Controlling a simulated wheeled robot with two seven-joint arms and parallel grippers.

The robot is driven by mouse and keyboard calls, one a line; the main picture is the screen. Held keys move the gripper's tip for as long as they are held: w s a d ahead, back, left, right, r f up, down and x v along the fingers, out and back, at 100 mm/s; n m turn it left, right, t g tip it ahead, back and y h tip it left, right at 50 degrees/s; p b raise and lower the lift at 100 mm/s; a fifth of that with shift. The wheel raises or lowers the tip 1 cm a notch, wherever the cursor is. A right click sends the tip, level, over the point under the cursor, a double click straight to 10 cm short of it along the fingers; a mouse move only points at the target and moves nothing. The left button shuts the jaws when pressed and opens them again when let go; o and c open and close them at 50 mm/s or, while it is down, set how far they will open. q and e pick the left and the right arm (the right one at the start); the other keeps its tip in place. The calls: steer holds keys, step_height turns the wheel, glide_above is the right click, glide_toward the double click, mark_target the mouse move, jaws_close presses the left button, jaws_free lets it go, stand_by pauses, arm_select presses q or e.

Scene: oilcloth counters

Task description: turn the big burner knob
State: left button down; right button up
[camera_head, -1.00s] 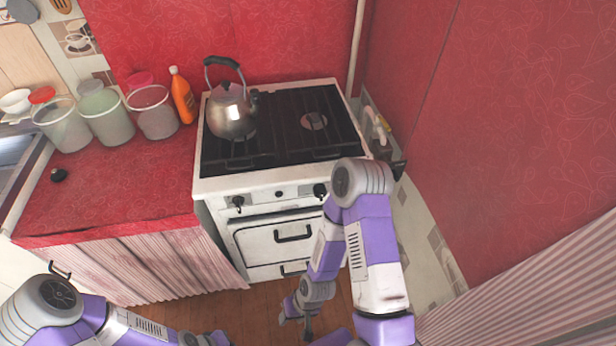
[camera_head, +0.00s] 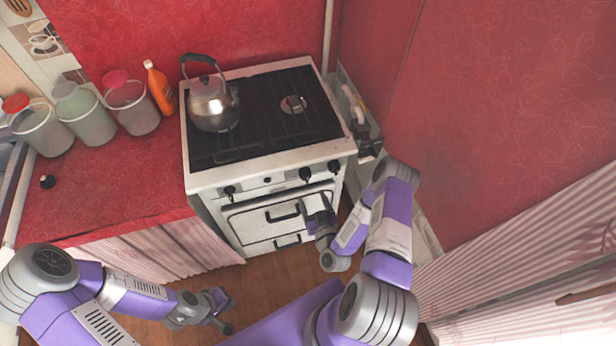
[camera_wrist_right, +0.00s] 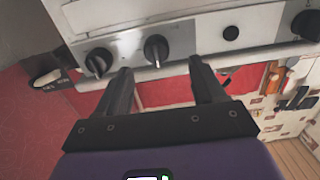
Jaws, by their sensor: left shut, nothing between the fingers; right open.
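The white stove (camera_head: 262,185) has dark knobs on its front panel: a left knob (camera_head: 229,190), a middle-right knob (camera_head: 306,174) and a far-right knob (camera_head: 334,166). I cannot tell by size which is the big one. My right gripper (camera_head: 319,197) is open just in front of the panel, below the two right knobs. In the right wrist view, one knob (camera_wrist_right: 156,48) lies beyond and between the open fingertips (camera_wrist_right: 161,66), apart from them. Another knob (camera_wrist_right: 98,62) is beside it. My left gripper (camera_head: 226,312) is shut and empty, low over the floor.
A metal kettle (camera_head: 213,104) stands on the stove's left side. A small black button (camera_head: 267,180) sits between the knobs. An oven handle (camera_head: 283,212) is below the panel. Jars (camera_head: 88,115) and an orange bottle (camera_head: 159,88) stand on the red counter. A wall closes the right side.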

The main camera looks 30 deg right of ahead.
mark_target(307, 181)
steer(key=x, duration=0.7)
steer(key=shift+d+r+h, duration=0.4)
steer(key=shift+d, duration=0.05)
steer(key=shift+w, duration=0.15)
steer(key=c, duration=1.1)
steer(key=shift+o, duration=0.2)
